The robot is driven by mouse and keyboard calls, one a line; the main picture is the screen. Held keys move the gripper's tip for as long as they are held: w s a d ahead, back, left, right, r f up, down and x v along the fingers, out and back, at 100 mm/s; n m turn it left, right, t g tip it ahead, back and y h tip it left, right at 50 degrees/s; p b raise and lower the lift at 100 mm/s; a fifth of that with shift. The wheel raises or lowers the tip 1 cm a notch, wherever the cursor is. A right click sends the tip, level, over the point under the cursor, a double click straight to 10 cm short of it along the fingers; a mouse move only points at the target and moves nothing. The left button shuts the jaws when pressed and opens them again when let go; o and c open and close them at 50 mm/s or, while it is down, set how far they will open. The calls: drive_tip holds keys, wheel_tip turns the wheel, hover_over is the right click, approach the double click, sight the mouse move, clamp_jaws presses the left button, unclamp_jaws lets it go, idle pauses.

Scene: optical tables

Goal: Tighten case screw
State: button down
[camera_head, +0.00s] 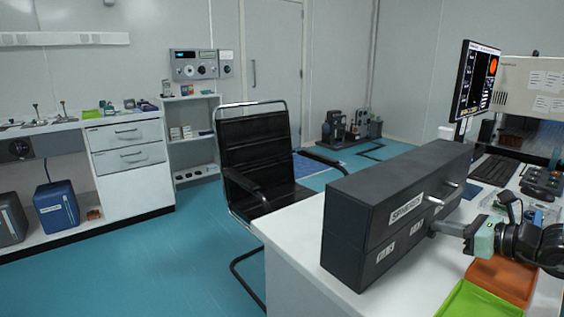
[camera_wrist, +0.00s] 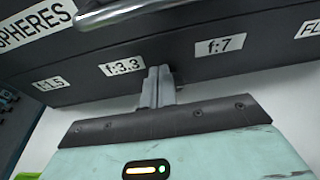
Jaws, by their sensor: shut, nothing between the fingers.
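A long dark case (camera_head: 398,195) stands on the white desk, with a "SPHERES" label on its front. In the wrist view the dark case (camera_wrist: 210,22) fills the top, with labels f:1.5, f:3.3 and f:7, and a pale metal rod crosses the upper edge. My gripper (camera_head: 434,229) is at the lower front of the case. In the wrist view its fingers (camera_wrist: 158,74) are together and empty, between the f:3.3 and f:7 labels. Whether they touch the case is unclear.
An orange tray (camera_head: 505,279) and a green tray (camera_head: 478,303) lie on the desk under my arm. A monitor (camera_head: 476,82), keyboard (camera_head: 495,169) and dark control box (camera_head: 541,181) stand at the right. A black chair (camera_head: 257,150) is behind the desk. The white desktop (camera_head: 300,228) left of the case is clear.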

drive_tip(key=shift+f+v, duration=0.25)
drive_tip(key=shift+v, duration=0.7)
drive_tip(key=shift+f+v, duration=0.2)
drive_tip(key=shift+v, duration=0.8)
drive_tip(key=shift+f+v, duration=0.25)
drive_tip(key=shift+v, duration=0.7)
drive_tip(key=shift+s+d+r+p, duration=0.1)
drive_tip(key=shift+d+p, duration=0.05)
drive_tip(key=shift+p, duration=0.35)
